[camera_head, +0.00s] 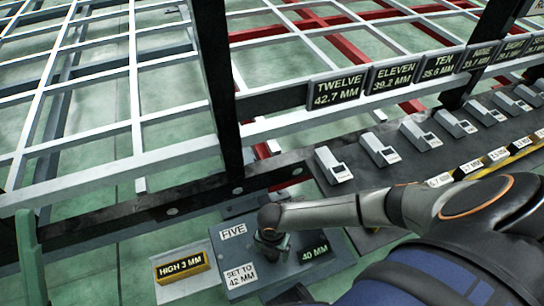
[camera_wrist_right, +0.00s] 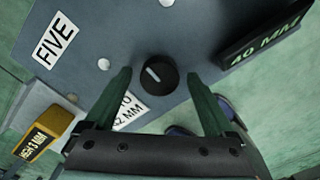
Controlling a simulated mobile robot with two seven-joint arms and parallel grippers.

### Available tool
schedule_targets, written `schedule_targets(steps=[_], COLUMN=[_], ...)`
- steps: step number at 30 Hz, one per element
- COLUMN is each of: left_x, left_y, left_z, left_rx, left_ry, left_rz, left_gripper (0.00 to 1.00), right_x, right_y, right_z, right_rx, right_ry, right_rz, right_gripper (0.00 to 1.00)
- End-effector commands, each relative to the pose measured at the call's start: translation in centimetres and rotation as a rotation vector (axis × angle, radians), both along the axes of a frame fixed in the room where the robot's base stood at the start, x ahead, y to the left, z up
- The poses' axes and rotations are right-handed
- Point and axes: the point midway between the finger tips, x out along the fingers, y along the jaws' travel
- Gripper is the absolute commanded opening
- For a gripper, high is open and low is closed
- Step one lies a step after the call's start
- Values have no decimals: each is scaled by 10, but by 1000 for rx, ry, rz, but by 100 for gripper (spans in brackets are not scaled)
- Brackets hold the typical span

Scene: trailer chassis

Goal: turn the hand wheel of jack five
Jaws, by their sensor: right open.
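The hand wheel (camera_wrist_right: 159,74) of jack five is a small black knob with a white pointer line, seen in the right wrist view. It stands on the grey panel (camera_wrist_right: 190,25) labelled FIVE (camera_wrist_right: 55,41). My right gripper (camera_wrist_right: 159,76) is open, with its green fingers on either side of the knob and visible gaps to it. In the head view my right gripper (camera_head: 268,246) is over the panel and hides the knob. The readout (camera_head: 314,252) shows 40 MM. A label (camera_head: 240,275) reads SET TO 42 MM.
A yellow block (camera_head: 182,266) marked HIGH 3 MM sits left of the panel. The chassis frame (camera_head: 120,205) runs behind it. Plates (camera_head: 338,90) reading TWELVE 42.7 MM, ELEVEN 39.2 MM and others line the rail.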

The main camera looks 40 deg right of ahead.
Motion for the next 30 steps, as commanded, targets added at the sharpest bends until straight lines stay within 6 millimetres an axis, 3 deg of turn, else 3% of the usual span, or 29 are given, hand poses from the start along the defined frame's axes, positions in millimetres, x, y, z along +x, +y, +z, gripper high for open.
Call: schedule_targets(steps=[5, 27, 30], left_x=[0, 0, 0], left_y=[0, -1, -1], left_z=[0, 0, 1], left_rx=[1, 0, 0], left_ry=[0, 0, -1], left_rz=[-1, -1, -2], left_gripper=[50, 50, 50], right_x=[0, 0, 0], right_y=[0, 0, 0], right_z=[0, 0, 1], right_rx=[0, -1, -1], right_ry=[0, 1, 2], right_rz=[0, 0, -1], right_gripper=[89, 6, 3])
